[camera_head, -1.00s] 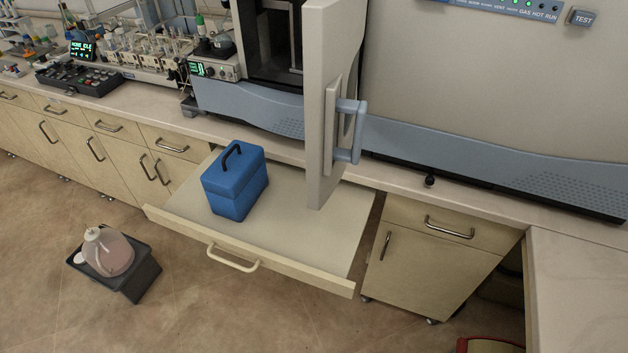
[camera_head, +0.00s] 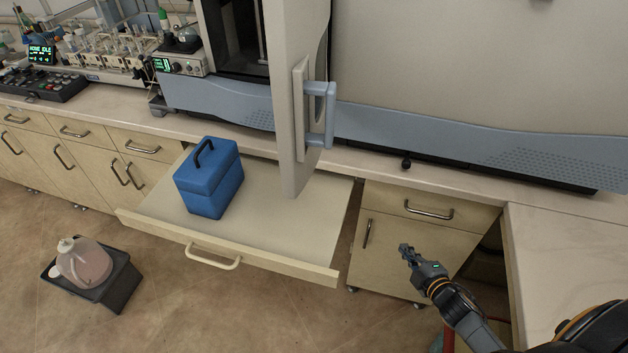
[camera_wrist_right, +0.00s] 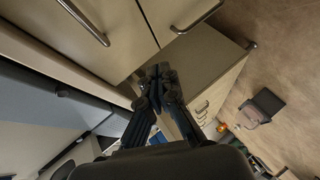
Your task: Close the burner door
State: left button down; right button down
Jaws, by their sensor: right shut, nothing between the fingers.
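The burner door (camera_head: 300,150) is a tall pale panel standing swung open, jutting out over the pulled-out drawer. Its blue-grey handle (camera_head: 325,115) is on its right face. Behind it is the dark burner opening (camera_head: 238,42) of the spectrometer. My right gripper (camera_head: 405,250) is shut and empty, low in front of the cabinet, to the right of and below the door and apart from it. In the right wrist view its closed fingers (camera_wrist_right: 160,72) show with nothing between them. My left gripper is not in view.
A blue box (camera_head: 208,180) sits in the open drawer (camera_head: 225,262) below the door. A jug (camera_head: 82,262) stands on a dark stand (camera_head: 118,290) on the floor at left. The counter (camera_head: 430,176) runs along the spectrometer; a side counter (camera_head: 565,245) is at right.

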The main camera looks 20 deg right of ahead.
jog(key=w+r+n+t+y, duration=0.4)
jog(key=r+n, duration=0.5)
jog(key=r, duration=0.7)
jog(key=s+a+r+n+g+y+b, duration=0.1)
jog(key=a+r+n+g+y, duration=0.1)
jog(key=a+r+n+y, duration=0.4)
jog(key=s+a+r+n+g+y+b, duration=0.1)
jog(key=r+n+y, duration=0.3)
jog(key=r+n, duration=0.4)
jog(key=n+g+y+p, duration=0.2)
jog(key=n+g+p, duration=0.5)
jog(key=n, duration=0.4)
send_near(300, 178)
jog(key=x, duration=0.6)
jog(key=shift+a+r, duration=0.1)
jog(key=shift+w+a+f, duration=0.2)
jog(key=shift+a, duration=0.2)
jog(key=shift+w+t, duration=0.1)
jog(key=shift+t, duration=0.2)
